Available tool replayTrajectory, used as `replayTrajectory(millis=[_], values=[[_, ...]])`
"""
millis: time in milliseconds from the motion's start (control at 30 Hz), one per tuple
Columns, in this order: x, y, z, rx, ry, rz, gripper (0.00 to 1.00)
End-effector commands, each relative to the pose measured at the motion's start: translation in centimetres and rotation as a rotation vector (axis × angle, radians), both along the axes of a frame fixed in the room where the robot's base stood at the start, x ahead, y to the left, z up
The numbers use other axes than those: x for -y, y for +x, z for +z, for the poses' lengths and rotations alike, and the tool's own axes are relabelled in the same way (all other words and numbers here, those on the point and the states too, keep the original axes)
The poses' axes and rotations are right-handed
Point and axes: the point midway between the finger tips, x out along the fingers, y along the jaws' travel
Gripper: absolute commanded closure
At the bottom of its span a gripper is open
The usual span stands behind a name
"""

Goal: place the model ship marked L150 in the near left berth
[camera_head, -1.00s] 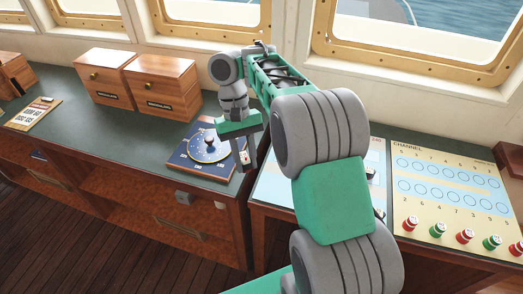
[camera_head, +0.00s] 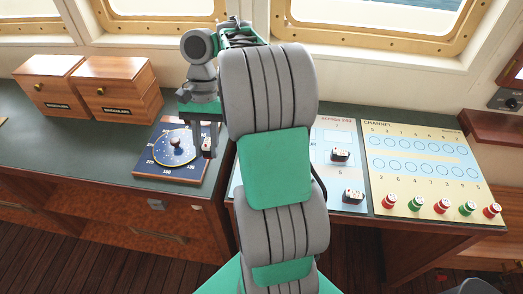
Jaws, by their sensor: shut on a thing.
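My gripper (camera_head: 205,153) points down over the right edge of the dial board, shut on a small model ship (camera_head: 207,147) with white, dark and red parts. The marking on this ship is too small to read. The pale blue berth board (camera_head: 320,184) lies to the right of my gripper, and my arm hides much of its middle and left. Two other model ships stand on its right side, one farther back (camera_head: 340,155) and one nearer (camera_head: 352,196). Their markings are not readable. The near left berth is largely behind my arm.
A dark blue dial board (camera_head: 165,168) with a knob lies below and left of my gripper. A yellow channel board (camera_head: 425,160) with several red and green pieces lies right of the berth board.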

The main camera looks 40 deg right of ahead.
Motion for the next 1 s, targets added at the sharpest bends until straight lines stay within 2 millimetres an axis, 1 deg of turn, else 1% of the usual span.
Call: replayTrajectory(millis=[33, 167, 267, 400, 500, 600, 667, 733, 867, 1000], values=[[1.1, -0.8, 0.1, 0.003, 0.000, -0.103, 1.00], [3.6, -2.8, 0.4, 0.003, -0.001, -0.401, 1.00], [5.6, -4.8, 0.5, 0.004, -0.003, -0.678, 1.00], [8.2, -8.1, 0.6, 0.004, -0.003, -1.129, 1.00], [9.5, -10.0, 0.6, 0.004, -0.003, -1.405, 1.00], [10.2, -11.0, 0.6, 0.001, -0.001, -1.570, 1.00], [10.6, -11.0, 0.3, -0.002, -0.001, -1.614, 1.00], [11.2, -10.1, -0.3, -0.005, 0.001, -1.624, 1.00], [12.9, -7.0, -2.0, -0.006, 0.001, -1.616, 1.00], [15.1, -3.6, -3.6, -0.007, 0.000, -1.616, 1.00]])
